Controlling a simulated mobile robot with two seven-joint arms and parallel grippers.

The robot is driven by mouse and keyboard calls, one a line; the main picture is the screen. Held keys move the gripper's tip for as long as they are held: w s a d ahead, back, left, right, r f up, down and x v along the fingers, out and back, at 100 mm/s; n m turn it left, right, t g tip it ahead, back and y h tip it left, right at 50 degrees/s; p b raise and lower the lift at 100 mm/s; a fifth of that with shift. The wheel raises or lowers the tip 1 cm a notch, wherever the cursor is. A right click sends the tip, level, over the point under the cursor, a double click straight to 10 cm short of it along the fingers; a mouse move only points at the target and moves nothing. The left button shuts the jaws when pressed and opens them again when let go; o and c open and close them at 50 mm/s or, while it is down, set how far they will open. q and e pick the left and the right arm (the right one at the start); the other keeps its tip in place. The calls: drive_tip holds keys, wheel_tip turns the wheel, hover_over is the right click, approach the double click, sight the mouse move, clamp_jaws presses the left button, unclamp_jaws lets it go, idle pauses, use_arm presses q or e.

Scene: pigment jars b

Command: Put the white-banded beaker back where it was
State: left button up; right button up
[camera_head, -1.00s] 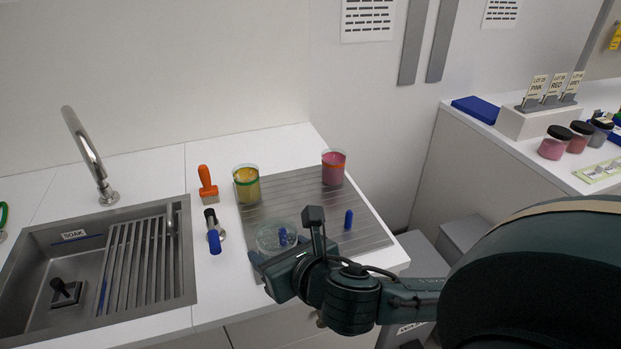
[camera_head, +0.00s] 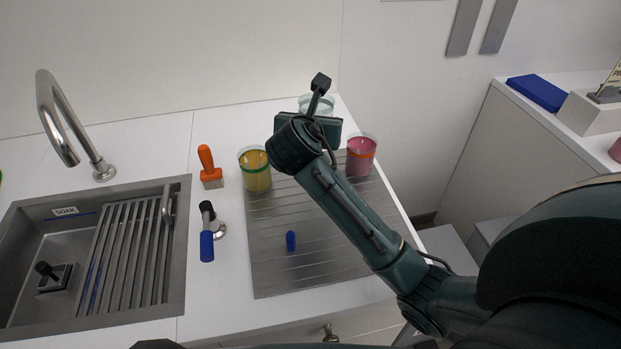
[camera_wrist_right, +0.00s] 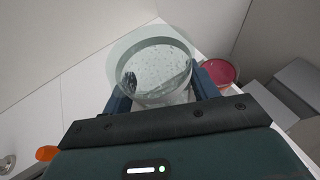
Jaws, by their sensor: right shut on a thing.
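The clear glass beaker (camera_head: 304,102) shows just past my right gripper (camera_head: 308,128) in the head view, near the back end of the grey ribbed drainboard (camera_head: 335,255). It fills the middle of the right wrist view (camera_wrist_right: 157,62), with a pale rim and the blue fingers of my right gripper (camera_wrist_right: 162,92) on both sides. The gripper is shut on it. I cannot make out a white band clearly. The gripper hides the beaker's lower part, so I cannot tell whether its base touches the surface. My left gripper is not in view.
An orange brush (camera_head: 207,165) and sink (camera_head: 95,262) lie left.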

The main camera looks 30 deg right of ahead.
drive_tip(key=shift+w+a+f+m+g+h+b, duration=0.1)
drive_tip(key=shift+w+f+m+g+h+b, duration=0.2)
drive_tip(key=shift+w+f+m+g+h, duration=0.45)
drive_tip(key=shift+w+f, duration=0.2)
drive_tip(key=shift+f, duration=0.25)
drive_tip(key=shift+h, duration=0.25)
wheel_tip(320, 180, down, 9)
drive_tip(key=shift+f+b, duration=0.2)
drive_tip(key=shift+b, duration=0.15)
drive_tip(key=shift+f, duration=0.15)
drive_tip(key=o, duration=1.2)
